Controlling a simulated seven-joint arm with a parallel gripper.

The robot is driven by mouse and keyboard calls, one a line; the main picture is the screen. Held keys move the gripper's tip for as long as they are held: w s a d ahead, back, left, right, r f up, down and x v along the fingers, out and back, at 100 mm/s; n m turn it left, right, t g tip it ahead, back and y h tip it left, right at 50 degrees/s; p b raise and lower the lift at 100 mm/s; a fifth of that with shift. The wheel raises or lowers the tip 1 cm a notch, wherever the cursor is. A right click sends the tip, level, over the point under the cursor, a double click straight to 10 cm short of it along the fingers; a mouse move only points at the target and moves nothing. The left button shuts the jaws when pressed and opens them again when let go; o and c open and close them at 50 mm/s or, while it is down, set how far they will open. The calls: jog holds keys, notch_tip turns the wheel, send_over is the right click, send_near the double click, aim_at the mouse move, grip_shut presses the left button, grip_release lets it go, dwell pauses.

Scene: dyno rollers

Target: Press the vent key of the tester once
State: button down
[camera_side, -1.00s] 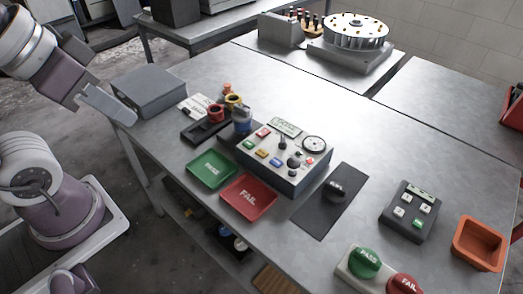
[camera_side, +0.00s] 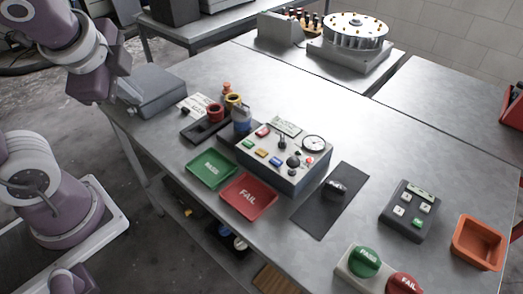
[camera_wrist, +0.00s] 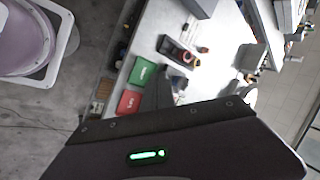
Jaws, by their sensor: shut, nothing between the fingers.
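A grey tester (camera_side: 295,180) with a round gauge, knobs and several coloured keys stands mid-table in the side view. Its keys include a red key (camera_side: 263,131), a blue key (camera_side: 276,161) and a yellow key (camera_side: 261,153). Their lettering is too small to read, so I cannot tell which is the vent key. My gripper (camera_side: 121,90) is at the upper left by a grey box, well away from the tester. It is shut and empty; its fingertips are hard to make out. The wrist view shows a dark housing with a green light, and no clear fingertips.
Green (camera_side: 211,169) and red (camera_side: 248,196) trays lie in front of the tester. A black mat (camera_side: 331,203) holds a dark part. A dark keypad (camera_side: 409,211), an orange bin (camera_side: 479,243) and pass and fail buttons (camera_side: 366,262) are right. The grey box (camera_side: 158,88) is left.

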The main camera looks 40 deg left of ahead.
jog(key=w+a+f+m+t+y, duration=0.1)
jog(key=w+f+m+t+y, duration=0.1)
jog(key=w+m, duration=0.85)
jog(key=m+t+h, duration=0.2)
jog(key=m+h, duration=0.3)
jog(key=m, duration=1.9)
send_over(259, 154)
notch_tip(259, 154, down, 10)
jog(key=shift+r, duration=0.25)
jog(key=shift+f, duration=4.35)
jog(key=shift+f, duration=0.45)
